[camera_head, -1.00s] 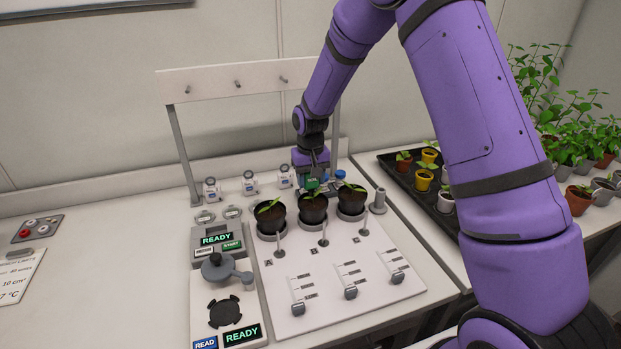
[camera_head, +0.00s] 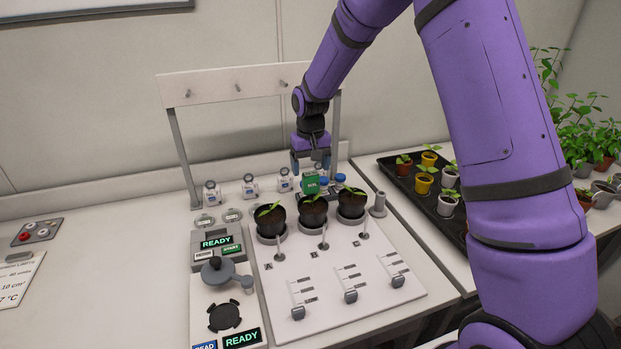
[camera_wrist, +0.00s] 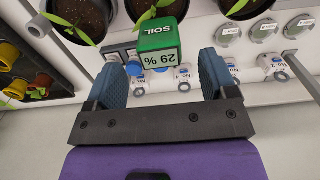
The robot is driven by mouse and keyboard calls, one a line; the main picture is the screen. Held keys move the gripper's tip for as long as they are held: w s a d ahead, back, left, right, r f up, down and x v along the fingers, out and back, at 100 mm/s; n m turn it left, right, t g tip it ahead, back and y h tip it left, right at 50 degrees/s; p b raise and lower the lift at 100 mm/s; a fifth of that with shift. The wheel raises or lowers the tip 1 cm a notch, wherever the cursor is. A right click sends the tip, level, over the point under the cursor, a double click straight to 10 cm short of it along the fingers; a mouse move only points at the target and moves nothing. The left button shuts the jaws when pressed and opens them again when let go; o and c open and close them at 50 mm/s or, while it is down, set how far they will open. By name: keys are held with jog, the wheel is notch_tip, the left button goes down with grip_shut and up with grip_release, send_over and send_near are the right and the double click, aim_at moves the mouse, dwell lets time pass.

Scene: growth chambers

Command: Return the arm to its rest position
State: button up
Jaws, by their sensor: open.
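My gripper (camera_head: 311,167) hangs behind the row of pots, fingers pointing down. In the wrist view its two blue-grey fingers (camera_wrist: 161,68) are wide apart and hold nothing. A green soil meter (camera_head: 311,185) stands at the middle black pot (camera_head: 313,212), just below my fingertips. In the wrist view the meter (camera_wrist: 158,42) reads "SOIL 29 %" and shows beyond the gap between the fingers, apart from them. Whether its probe is in the soil is hidden. My purple arm reaches from the right side over the bench.
Black pots stand left (camera_head: 270,219) and right (camera_head: 351,204) on the white panel (camera_head: 350,265). A peg rack (camera_head: 235,85) rises behind, with small white-labelled bottles (camera_head: 250,186) below it. A black seedling tray (camera_head: 425,202) lies right. The bench at left is mostly clear.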

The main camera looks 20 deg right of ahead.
notch_tip(320, 180, up, 5)
jog(key=shift+r, duration=0.1)
jog(key=shift+s+r, duration=0.1)
jog(key=shift+r, duration=0.25)
jog(key=s+d+r+t, duration=0.3)
jog(key=s+d+r, duration=0.1)
jog(key=s+r, duration=1.3)
jog(key=s+d+r+t, duration=0.1)
jog(key=s+d+t, duration=0.1)
jog(key=s, duration=1.8)
jog(key=shift+s+d+r, duration=0.2)
jog(key=shift+s+d, duration=0.05)
jog(key=shift+d, duration=0.2)
jog(key=shift+w, duration=0.1)
dwell(1.0)
jog(key=w+a+f, duration=0.1)
jog(key=w+a, duration=0.1)
jog(key=w, duration=0.8)
jog(key=w+a+f, duration=0.2)
jog(key=w, duration=0.8)
jog(key=w+a+f, duration=0.2)
jog(key=w+a, duration=0.1)
jog(key=w, duration=0.7)
jog(key=shift+w, duration=0.2)
